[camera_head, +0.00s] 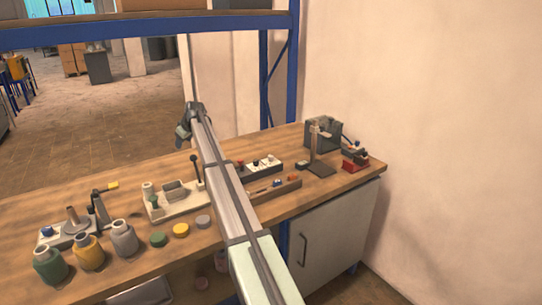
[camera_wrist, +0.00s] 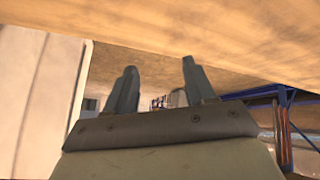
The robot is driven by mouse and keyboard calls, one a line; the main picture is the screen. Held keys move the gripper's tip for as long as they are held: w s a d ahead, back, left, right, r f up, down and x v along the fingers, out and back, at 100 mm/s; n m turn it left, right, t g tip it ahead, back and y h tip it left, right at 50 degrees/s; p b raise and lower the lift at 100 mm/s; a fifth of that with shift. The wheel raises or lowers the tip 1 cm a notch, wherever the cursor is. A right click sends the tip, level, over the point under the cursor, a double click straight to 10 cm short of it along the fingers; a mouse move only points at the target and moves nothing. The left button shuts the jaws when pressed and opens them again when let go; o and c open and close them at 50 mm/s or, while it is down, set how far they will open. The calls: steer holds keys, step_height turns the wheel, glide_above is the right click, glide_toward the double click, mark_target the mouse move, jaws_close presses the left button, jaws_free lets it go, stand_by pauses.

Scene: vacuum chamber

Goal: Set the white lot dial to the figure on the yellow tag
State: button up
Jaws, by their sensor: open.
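I cannot pick out the white lot dial for certain in the head view. A white-topped block with small dark and red knobs (camera_head: 262,164) stands at the back of the bench, just right of my arm. No yellow tag with a readable figure shows.
Green, yellow and grey bottles (camera_head: 88,252) stand at the front left, with coloured lids (camera_head: 181,230) beside them. A cream base with a lever (camera_head: 172,200) is left of my arm. A dark stand (camera_head: 319,165) is at the right. Blue shelf posts (camera_head: 264,85) rise behind.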

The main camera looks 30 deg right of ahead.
steer(key=s+d+n+g, duration=0.1)
steer(key=s+d, duration=0.2)
steer(key=d, duration=0.7)
steer(key=s+d+g, duration=0.1)
steer(key=s+d, duration=0.3)
steer(key=d, duration=0.6)
steer(key=n+g+y, duration=0.2)
glide_toward(271, 156)
steer(key=shift+h, duration=0.3)
steer(key=x, duration=0.9)
steer(key=shift+w, duration=0.2)
jaws_close()
